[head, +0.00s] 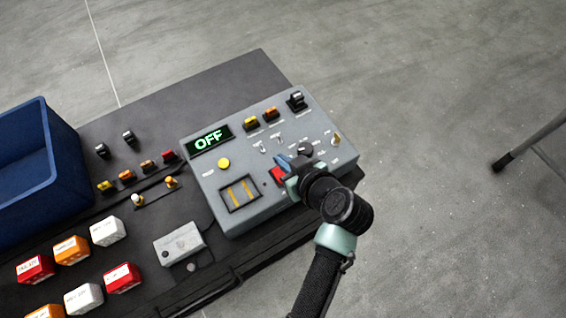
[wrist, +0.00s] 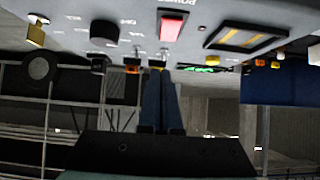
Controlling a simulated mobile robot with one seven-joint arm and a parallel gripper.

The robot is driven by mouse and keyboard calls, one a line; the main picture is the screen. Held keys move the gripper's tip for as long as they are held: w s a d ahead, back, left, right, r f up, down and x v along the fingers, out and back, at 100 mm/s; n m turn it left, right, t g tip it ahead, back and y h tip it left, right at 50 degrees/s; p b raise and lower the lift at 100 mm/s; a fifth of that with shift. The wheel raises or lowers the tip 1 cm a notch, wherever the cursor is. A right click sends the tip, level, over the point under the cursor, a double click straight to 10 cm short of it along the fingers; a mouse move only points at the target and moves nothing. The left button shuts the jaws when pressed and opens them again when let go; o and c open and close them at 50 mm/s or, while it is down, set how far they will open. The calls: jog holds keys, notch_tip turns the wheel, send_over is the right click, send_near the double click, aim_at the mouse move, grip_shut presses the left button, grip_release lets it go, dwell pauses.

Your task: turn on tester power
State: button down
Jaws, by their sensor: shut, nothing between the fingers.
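The tester (head: 233,168) is a grey box on the dark bench, and its display (head: 209,139) reads OFF in green. Its red power switch (head: 277,175) is partly hidden by my gripper in the head view. In the wrist view the red switch (wrist: 172,27) shows beside the word POWER, beyond my fingertips. My gripper (head: 282,161) is over the tester's panel, close to the switch. In the wrist view my gripper's (wrist: 160,74) dark blue fingers are together and empty. I cannot tell whether they touch the panel.
The panel also carries a yellow button (head: 223,163), a black knob (head: 305,149), small toggles (head: 279,134) and a yellow-striped socket (head: 239,194). A blue bin (head: 40,170) stands at the left. Several labelled blocks (head: 108,231) and a small grey box (head: 180,243) lie at the front.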

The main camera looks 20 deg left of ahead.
aim_at(283, 174)
jog(key=shift+w+f, duration=0.1)
jog(key=shift+f, duration=1.7)
jog(key=shift+a, duration=0.1)
jog(key=shift+a+f+g+h+p, duration=0.2)
jog(key=shift+g+h+p, duration=0.15)
jog(key=shift+p, duration=0.25)
jog(key=shift+d+f, duration=0.1)
jog(key=shift+d, duration=0.1)
jog(key=shift+s+d+f, duration=0.1)
jog(key=shift+s+d, duration=0.4)
jog(key=shift+d, duration=0.05)
